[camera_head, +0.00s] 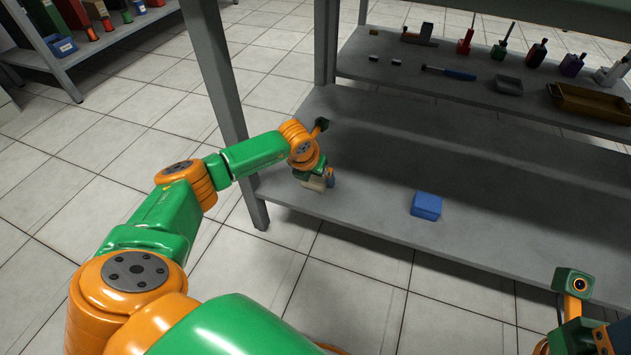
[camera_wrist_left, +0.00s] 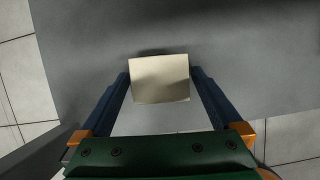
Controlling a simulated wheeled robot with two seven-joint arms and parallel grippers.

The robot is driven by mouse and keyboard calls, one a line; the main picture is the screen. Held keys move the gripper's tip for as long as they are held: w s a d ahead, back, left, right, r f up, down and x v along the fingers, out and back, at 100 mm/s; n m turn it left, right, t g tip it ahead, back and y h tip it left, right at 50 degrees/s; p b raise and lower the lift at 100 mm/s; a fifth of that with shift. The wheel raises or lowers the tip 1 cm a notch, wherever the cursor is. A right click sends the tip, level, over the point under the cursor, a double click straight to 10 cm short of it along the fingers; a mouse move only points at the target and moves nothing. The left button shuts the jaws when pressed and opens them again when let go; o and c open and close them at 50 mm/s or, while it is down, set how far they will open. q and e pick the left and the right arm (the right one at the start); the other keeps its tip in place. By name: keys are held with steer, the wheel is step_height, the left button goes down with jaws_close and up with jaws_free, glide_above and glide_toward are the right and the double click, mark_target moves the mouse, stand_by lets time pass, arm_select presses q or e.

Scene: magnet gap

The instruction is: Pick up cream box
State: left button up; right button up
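The cream box (camera_wrist_left: 160,79) lies between the two blue fingers of my left gripper (camera_wrist_left: 160,77) in the left wrist view, with a fingertip close against each side. I cannot tell whether the fingers press on it or stand just apart. In the head view the cream box (camera_head: 314,184) is at the left front of the lower shelf, partly hidden by my left gripper (camera_head: 322,180). Whether it rests on the shelf or is slightly raised is not clear. My right arm shows at the lower right, but its fingers are not visible.
A blue box (camera_head: 426,206) stands on the lower shelf (camera_head: 370,225) to the right. The upper shelf (camera_head: 450,88) holds tools and a brown tray (camera_head: 590,103). The lower shelf between the boxes is clear.

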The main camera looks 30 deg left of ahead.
arm_select(q)
steer(key=c, duration=1.1)
